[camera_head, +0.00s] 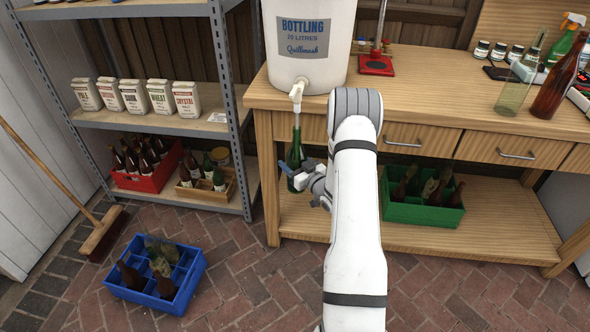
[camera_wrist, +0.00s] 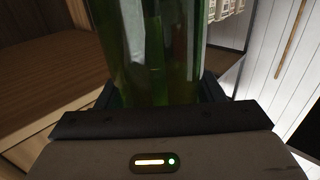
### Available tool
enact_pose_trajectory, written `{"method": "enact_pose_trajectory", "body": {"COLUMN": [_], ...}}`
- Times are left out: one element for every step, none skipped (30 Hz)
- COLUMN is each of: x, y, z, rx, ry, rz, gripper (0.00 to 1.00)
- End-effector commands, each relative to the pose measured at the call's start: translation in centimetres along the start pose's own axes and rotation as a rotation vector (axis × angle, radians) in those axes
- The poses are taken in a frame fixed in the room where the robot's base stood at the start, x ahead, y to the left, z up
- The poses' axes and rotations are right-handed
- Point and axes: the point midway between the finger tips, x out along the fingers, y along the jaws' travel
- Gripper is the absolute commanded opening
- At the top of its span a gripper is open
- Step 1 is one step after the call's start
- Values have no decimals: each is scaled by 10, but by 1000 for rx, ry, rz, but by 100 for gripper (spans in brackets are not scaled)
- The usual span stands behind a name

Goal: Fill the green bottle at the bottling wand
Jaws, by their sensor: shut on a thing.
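The green bottle (camera_head: 296,152) is upright in front of the workbench, directly below the tap of the white bottling bucket (camera_head: 306,40). My gripper (camera_head: 300,176) is shut around the bottle's body from the right. In the wrist view the green bottle (camera_wrist: 150,50) stands between the two dark fingers of my gripper (camera_wrist: 155,98). The pale bottling wand (camera_head: 297,104) hangs from the tap and reaches down to the bottle's neck. I cannot tell how far it goes inside. The liquid level in the bottle is not clear.
A blue crate (camera_head: 126,292) with bottles sits on the brick floor at left. A green crate (camera_head: 424,215) stands on the bench's lower shelf. A brown bottle (camera_head: 556,80) and a clear cylinder (camera_head: 514,92) stand on the bench (camera_head: 440,85) at right. A metal shelf (camera_head: 150,12) is at left.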

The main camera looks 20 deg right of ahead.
Motion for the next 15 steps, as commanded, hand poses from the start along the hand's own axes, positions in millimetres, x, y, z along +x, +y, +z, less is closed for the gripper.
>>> {"method": "enact_pose_trajectory", "body": {"x": [0,0,0,0,0,0,0,0,0,0,0,0,0,0,0], "y": [0,0,0,0,0,0,0,0,0,0,0,0,0,0,0], "z": [-1,-1,0,1,2,4,6,8,10,12,14,16,17,19,21], "rx": [-2,-2,-2,-2,-2,-2,-2,-2,-2,-2,-2,-2,-2,-2,-2], "ry": [4,4,4,4,4,4,4,4,4,4,4,4,4,4,4], "rz": [0,0,0,0,0,0,0,0,0,0,0,0,0,0,0], "gripper": [27,27,27,27,27,27,27,27,27,27,27,27,27,27,27]}}
